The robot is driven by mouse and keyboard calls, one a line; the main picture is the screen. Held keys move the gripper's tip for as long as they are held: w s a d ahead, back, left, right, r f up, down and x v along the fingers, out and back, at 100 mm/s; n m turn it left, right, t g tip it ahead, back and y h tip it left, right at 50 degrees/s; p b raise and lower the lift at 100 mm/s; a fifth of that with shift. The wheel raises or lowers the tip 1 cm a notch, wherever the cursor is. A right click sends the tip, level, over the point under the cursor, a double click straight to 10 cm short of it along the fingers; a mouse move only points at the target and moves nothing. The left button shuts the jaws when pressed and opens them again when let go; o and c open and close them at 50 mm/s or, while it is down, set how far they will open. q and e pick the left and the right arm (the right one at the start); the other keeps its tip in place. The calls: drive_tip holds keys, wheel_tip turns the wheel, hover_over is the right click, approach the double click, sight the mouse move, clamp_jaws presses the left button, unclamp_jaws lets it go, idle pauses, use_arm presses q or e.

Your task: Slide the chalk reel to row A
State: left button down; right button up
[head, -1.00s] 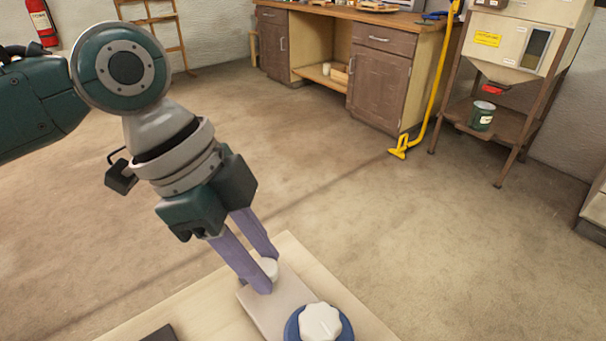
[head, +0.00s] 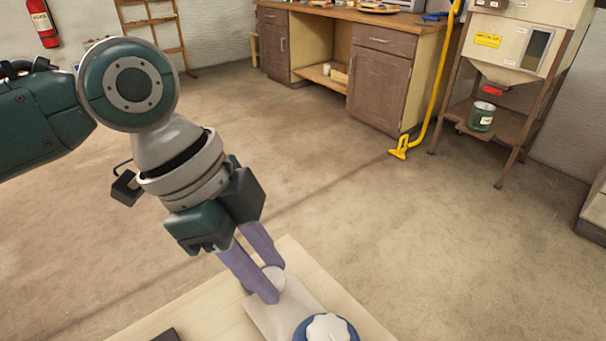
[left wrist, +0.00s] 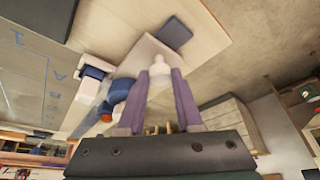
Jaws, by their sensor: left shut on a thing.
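My left gripper (head: 273,283) reaches down from the upper left and is shut on a small white knob (left wrist: 160,67) at the far end of a pale flat plate (head: 283,311). A blue disc with a white lobed knob (head: 327,328), perhaps the chalk reel, sits at the plate's near end, partly cut off by the head view's lower edge. It also seems to show as a blue round part (left wrist: 117,93) in the left wrist view. A grey marked panel (left wrist: 40,65) with faint letters, one like an A, lies at the left there. My right gripper is out of view.
The plate lies on a pale wooden board (head: 222,305). A dark block (head: 167,335) sits at its left, cut off in the head view. Open floor surrounds the board; a workbench (head: 378,75) and a metal stand (head: 505,110) are far behind.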

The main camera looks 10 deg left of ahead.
sight(313, 325)
use_arm(q)
drive_tip(key=s+d+p, duration=0.2)
drive_tip(key=d, duration=0.1)
drive_tip(key=s+d+p, duration=0.1)
drive_tip(key=s+d, duration=0.1)
drive_tip(key=shift+r, duration=0.25)
drive_tip(key=shift+s+d+f, duration=0.2)
drive_tip(key=shift+s+d, duration=0.05)
drive_tip(key=shift+d, duration=0.15)
drive_tip(key=c, duration=0.6)
unclamp_jaws()
drive_tip(key=shift+a, duration=0.1)
drive_tip(key=p+v, duration=0.2)
drive_tip(key=v, duration=0.7)
drive_tip(key=shift+a+r, duration=0.15)
drive_tip(key=shift+r, duration=0.25)
